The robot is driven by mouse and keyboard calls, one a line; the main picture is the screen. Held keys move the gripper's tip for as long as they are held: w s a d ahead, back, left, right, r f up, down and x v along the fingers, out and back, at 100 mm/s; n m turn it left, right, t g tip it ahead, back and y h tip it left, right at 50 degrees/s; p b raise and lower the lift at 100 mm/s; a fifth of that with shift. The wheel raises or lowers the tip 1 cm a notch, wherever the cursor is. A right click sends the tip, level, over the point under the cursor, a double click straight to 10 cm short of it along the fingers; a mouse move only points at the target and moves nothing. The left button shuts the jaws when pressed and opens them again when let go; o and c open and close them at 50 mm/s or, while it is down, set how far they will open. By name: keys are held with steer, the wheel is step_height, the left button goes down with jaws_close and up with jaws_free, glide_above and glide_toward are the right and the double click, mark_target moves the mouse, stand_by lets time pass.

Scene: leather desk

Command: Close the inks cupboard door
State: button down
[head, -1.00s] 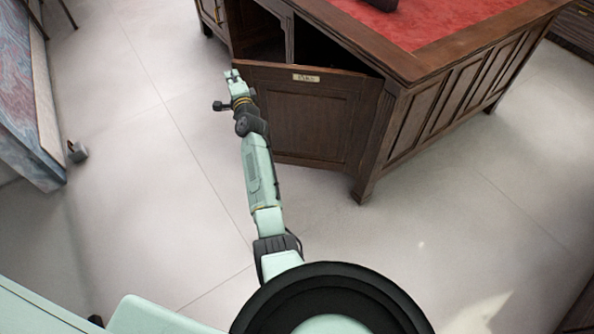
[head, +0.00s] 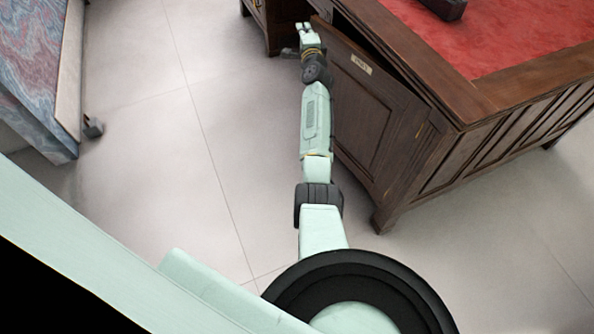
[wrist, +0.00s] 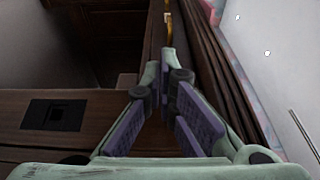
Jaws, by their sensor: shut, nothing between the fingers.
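The inks cupboard door (head: 362,115) is dark brown panelled wood with a small pale label (head: 361,64) near its top edge. It stands partly open, with a narrow dark gap between its top and the desk front. Its hinge side is at the near right corner and its free edge at the far left. My gripper (head: 305,27) is beside the free edge, on the outer side; I cannot tell whether it touches. In the wrist view my gripper (wrist: 166,76) is shut and empty, its fingertips close to dark wood. The label's writing is too small to read.
The desk (head: 480,100) has a red leather top (head: 510,35) with a dark object (head: 443,8) on it. A blue-and-pink marbled panel (head: 35,60) stands at the left. Pale tiled floor (head: 150,170) is clear between them.

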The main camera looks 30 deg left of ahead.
mark_target(315, 29)
steer(key=shift+m+t+h, duration=0.4)
steer(key=shift+m+h, duration=0.1)
steer(key=shift+h, duration=0.2)
steer(key=shift+w+d+b, duration=0.25)
steer(key=shift+w+d, duration=0.05)
steer(key=shift+w, duration=0.4)
steer(key=shift+w+d+b, duration=0.2)
steer(key=shift+w+d, duration=0.1)
steer(key=shift+w, duration=0.35)
steer(key=shift+w+d+b, duration=0.25)
steer(key=shift+w+d, duration=0.05)
steer(key=shift+w, duration=0.4)
steer(key=s+a+p, duration=0.4)
steer(key=s+a, duration=0.4)
steer(key=s, duration=0.3)
steer(key=shift+a, duration=0.3)
